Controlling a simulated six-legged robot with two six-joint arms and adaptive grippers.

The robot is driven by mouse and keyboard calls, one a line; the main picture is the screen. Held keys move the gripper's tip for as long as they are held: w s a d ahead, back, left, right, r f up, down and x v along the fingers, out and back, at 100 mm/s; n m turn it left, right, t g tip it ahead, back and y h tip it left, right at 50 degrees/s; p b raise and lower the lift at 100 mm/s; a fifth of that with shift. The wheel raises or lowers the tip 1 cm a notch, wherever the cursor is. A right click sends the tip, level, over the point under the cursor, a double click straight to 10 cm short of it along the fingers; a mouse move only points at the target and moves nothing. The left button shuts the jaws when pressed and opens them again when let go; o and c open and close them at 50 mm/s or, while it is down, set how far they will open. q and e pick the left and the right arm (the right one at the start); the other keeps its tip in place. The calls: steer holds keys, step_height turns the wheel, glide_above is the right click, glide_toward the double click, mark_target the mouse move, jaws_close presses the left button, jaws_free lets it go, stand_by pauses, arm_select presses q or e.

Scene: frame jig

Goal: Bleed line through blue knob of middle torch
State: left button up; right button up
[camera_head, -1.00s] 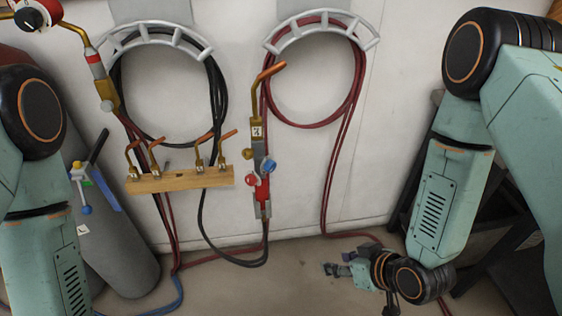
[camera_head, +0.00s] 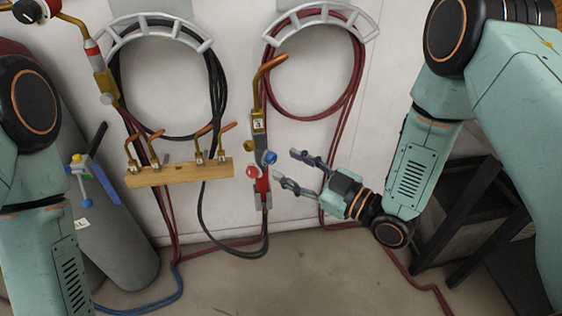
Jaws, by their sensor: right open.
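The middle torch (camera_head: 259,122) hangs upright on the wall, with a copper tip bent to the upper right and a numbered tag. Its blue knob (camera_head: 270,157) sticks out on the right side of the body. Its red knob (camera_head: 252,171) is on the left, a little lower. My right gripper (camera_head: 285,164) is open, its two fingers pointing left toward the torch. The fingertips are close to the right of the blue knob; whether they touch it I cannot tell. My left arm shows at the left edge, but its gripper is out of view.
Another torch (camera_head: 101,75) hangs at the upper left. A wooden rack (camera_head: 178,176) with several copper tips is left of the middle torch. Black hose (camera_head: 219,92) and red hose (camera_head: 361,75) hang on racks. A grey cylinder (camera_head: 116,250) stands lower left. A dark frame (camera_head: 450,215) is at right.

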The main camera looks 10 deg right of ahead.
mark_target(274, 159)
steer(key=shift+x, duration=1.05)
steer(key=shift+w+a, duration=0.3)
steer(key=shift+a, duration=0.25)
steer(key=shift+d, duration=0.1)
steer(key=shift+d, duration=0.15)
steer(key=shift+c, duration=0.3)
steer(key=shift+a, duration=0.2)
steer(key=c, duration=0.5)
steer(key=shift+d, duration=0.1)
jaws_close()
